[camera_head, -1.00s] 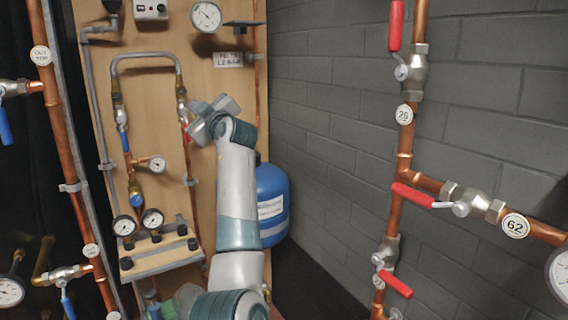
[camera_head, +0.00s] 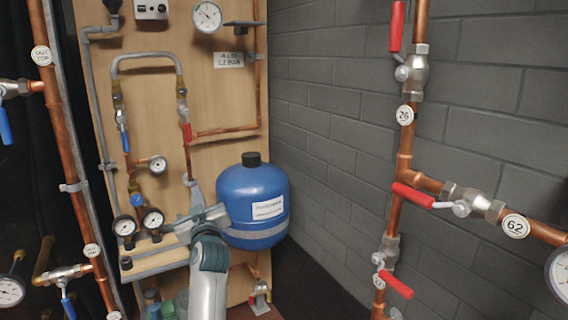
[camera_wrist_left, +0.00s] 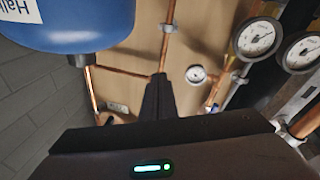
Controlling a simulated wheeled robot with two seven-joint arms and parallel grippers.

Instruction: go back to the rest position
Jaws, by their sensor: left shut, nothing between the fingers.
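My left arm rises from the bottom of the head view, and my left gripper (camera_head: 204,218) is at its top, in front of the lower wooden panel. It overlaps the left edge of the blue tank (camera_head: 240,190) in the picture; I cannot tell the gap between them. In the left wrist view, the dark fingers of the left gripper (camera_wrist_left: 159,80) are together with nothing between them. They point toward the wooden panel. The blue tank also shows in the left wrist view (camera_wrist_left: 70,22), at the upper left. My right gripper is not in view.
Copper pipes with a red-handled valve (camera_head: 412,195) run along the grey brick wall at right. Another copper pipe (camera_head: 62,130) stands at left. The space before the brick wall's middle looks clear.

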